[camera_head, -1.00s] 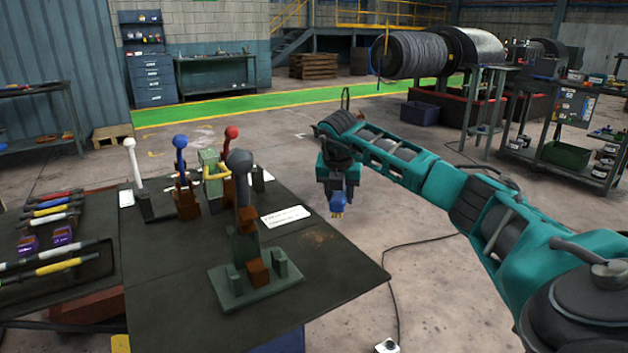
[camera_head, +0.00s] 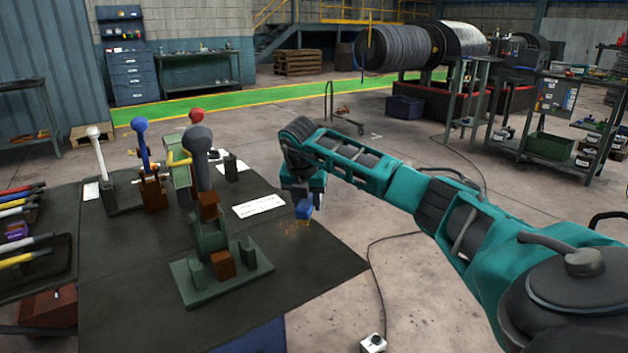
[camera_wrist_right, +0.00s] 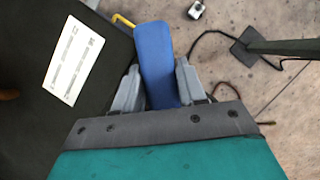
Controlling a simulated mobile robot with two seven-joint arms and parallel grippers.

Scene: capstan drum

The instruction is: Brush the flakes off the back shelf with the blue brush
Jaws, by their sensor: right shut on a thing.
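My right gripper (camera_head: 305,192) points down over the right edge of the dark tabletop (camera_head: 120,262). It is shut on the blue brush (camera_head: 304,211), whose yellowish bristles face down. Rusty flakes (camera_head: 292,228) show as a faint orange patch on the tabletop by the bristles. I cannot tell whether the bristles touch it. In the right wrist view, the blue brush (camera_wrist_right: 155,55) sits between the two grey fingers of the gripper (camera_wrist_right: 158,82), and the flakes are not visible. My left gripper is not in view.
A green lever stand (camera_head: 225,272) and several ball-topped levers stand left of the brush. A white printed card (camera_head: 258,206) lies close by. Several brushes lie on the table at far left. Bare floor and a cable (camera_head: 380,300) are to the right.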

